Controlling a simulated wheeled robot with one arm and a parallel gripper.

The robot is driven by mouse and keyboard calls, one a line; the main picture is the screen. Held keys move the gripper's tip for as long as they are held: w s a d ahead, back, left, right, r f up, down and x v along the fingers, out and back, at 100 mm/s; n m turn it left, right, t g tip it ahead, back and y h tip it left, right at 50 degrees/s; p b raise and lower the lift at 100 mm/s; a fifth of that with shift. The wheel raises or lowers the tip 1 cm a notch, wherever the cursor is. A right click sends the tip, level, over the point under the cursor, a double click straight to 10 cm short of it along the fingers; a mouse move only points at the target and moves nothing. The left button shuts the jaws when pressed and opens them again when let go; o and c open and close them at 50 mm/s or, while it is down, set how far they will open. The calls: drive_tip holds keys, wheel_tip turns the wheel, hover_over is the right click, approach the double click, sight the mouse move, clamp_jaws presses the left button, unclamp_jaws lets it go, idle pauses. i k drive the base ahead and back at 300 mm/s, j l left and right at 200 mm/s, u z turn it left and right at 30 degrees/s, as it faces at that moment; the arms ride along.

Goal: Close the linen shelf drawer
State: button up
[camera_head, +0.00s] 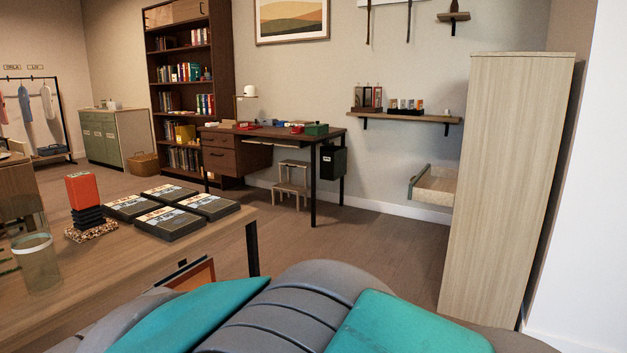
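The tall light-wood cabinet (507,180), which looks like the linen shelf, stands at the right with its plain side panel towards me. A drawer (437,191) sticks out from its left-facing front at about mid height, so it is open. The drawer has a pale speckled side and a greenish front edge at its left end. The cabinet's front face and the inside of the drawer are mostly hidden from this angle. My gripper is not in view; only grey and teal parts of my own body show at the bottom.
A wooden table (110,265) with black boxes, a red box and a bin-like cup stands at the left. A desk (270,135) with a small stool (291,185) is against the back wall. The floor (370,250) between table and cabinet is clear. A wall shelf (405,116) hangs left of the cabinet.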

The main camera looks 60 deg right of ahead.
sight(432, 185)
drive_tip(key=l+z, duration=0.2)
drive_tip(key=z, duration=0.25)
drive_tip(key=i+l+z, duration=0.15)
drive_tip(key=z, duration=0.3)
drive_tip(key=i+l+z, duration=0.1)
drive_tip(key=z, duration=0.35)
drive_tip(key=i+l+z, duration=0.15)
drive_tip(key=z, duration=0.25)
drive_tip(key=i+l+z, duration=0.15)
drive_tip(key=i+z, duration=0.7)
drive_tip(key=i, duration=0.2)
drive_tip(key=i+j+z, duration=0.2)
drive_tip(key=i+z, duration=0.25)
